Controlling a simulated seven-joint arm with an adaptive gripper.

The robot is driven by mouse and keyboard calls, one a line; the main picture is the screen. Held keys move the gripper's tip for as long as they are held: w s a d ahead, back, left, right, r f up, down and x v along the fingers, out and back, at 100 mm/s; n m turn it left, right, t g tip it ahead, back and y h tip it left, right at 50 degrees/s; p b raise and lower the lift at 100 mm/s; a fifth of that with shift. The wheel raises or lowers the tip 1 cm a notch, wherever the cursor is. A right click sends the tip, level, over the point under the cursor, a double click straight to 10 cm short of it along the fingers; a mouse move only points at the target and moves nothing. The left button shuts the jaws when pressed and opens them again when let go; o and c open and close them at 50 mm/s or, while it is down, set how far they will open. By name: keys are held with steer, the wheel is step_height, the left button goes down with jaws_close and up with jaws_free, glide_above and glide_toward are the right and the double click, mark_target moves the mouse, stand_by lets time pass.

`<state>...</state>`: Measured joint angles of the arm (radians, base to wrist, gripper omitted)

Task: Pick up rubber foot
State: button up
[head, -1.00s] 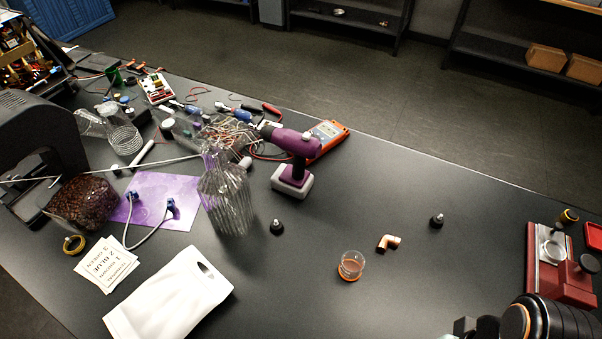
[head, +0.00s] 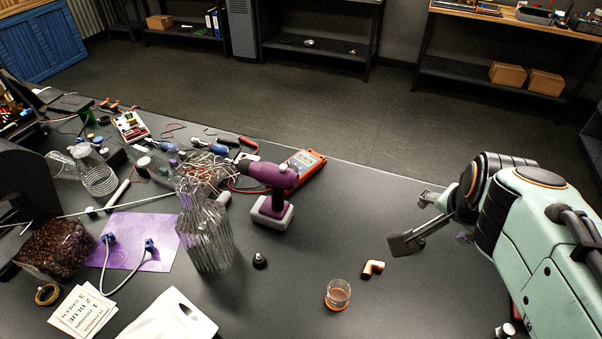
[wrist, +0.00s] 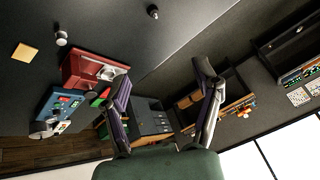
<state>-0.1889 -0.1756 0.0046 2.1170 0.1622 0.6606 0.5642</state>
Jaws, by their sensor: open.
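One small black rubber foot (head: 260,260) stands on the dark table in the head view, right of the ribbed glass bottle. A second small black foot (head: 420,243) is mostly hidden behind a finger of my gripper in the head view. A small dark piece (wrist: 153,12), which looks like a foot, shows at the top of the wrist view, beyond the fingertips. My gripper (head: 417,220) is open and empty over the right part of the table. Its spread fingers also show in the wrist view (wrist: 162,78), with nothing between them.
A copper elbow (head: 372,268) and a small glass cup (head: 338,294) stand left of my gripper. A purple drill (head: 270,185), an orange meter (head: 304,163) and the ribbed bottle (head: 205,235) stand farther left. A red unit (wrist: 90,75) shows in the wrist view.

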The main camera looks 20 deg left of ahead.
steer(key=w+a+f, duration=0.4)
steer(key=w+a, duration=0.4)
steer(key=a, duration=0.2)
steer(key=n+g, duration=0.2)
steer(key=n, duration=0.5)
glide_above(257, 256)
steer(key=s, duration=0.2)
steer(key=shift+y, duration=0.3)
steer(key=f, duration=2.1)
steer(key=shift+w+d+f, duration=0.15)
steer(key=shift+d+f, duration=0.05)
steer(key=shift+d, duration=0.05)
steer(key=shift+a+f, duration=0.2)
steer(key=shift+f, duration=0.1)
steer(key=x, duration=0.6)
steer(key=shift+r, duration=0.1)
jaws_close()
